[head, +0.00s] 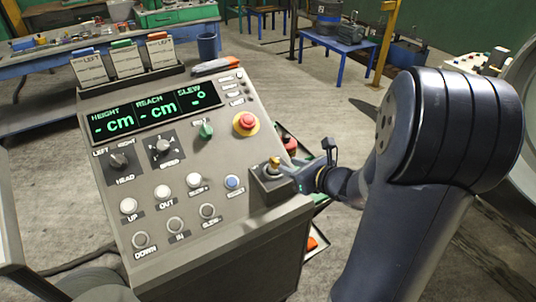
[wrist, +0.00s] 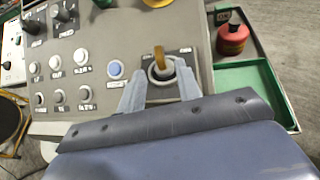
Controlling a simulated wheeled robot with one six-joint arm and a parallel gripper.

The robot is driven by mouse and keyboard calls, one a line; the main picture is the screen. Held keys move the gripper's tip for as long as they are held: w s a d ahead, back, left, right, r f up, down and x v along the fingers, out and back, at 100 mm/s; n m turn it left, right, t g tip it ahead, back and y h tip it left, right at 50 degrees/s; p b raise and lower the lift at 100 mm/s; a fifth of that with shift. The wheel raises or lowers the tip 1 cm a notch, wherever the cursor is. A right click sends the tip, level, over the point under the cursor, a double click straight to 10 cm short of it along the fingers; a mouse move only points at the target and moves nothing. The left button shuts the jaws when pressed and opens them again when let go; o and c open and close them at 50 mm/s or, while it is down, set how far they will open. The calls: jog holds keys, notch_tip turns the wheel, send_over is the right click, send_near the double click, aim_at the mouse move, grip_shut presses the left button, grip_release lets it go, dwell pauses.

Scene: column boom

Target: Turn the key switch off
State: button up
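The key switch (head: 271,171) sits at the lower right corner of the grey control panel (head: 246,195), with a brass-coloured key standing up from it. In the wrist view the key (wrist: 159,58) stands upright in a round collar on a dark plate. My gripper (wrist: 160,72) is open, its two pale fingers on either side of the key switch with gaps between them and the key. In the head view my gripper (head: 294,175) comes in from the right, close to the switch. Whether a finger touches the collar cannot be told. The label wording is unreadable.
A red emergency button (head: 246,122) on a yellow ring and a blue button (head: 232,182) are near the switch. Blue tables (head: 339,44) stand behind, with open floor between.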

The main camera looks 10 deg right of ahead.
aim_at(270, 159)
jog(key=x, duration=0.9)
jog(key=shift+w+a+f+p, duration=0.2)
jog(key=shift+p, duration=0.2)
jog(key=shift+c, duration=0.2)
grip_shut()
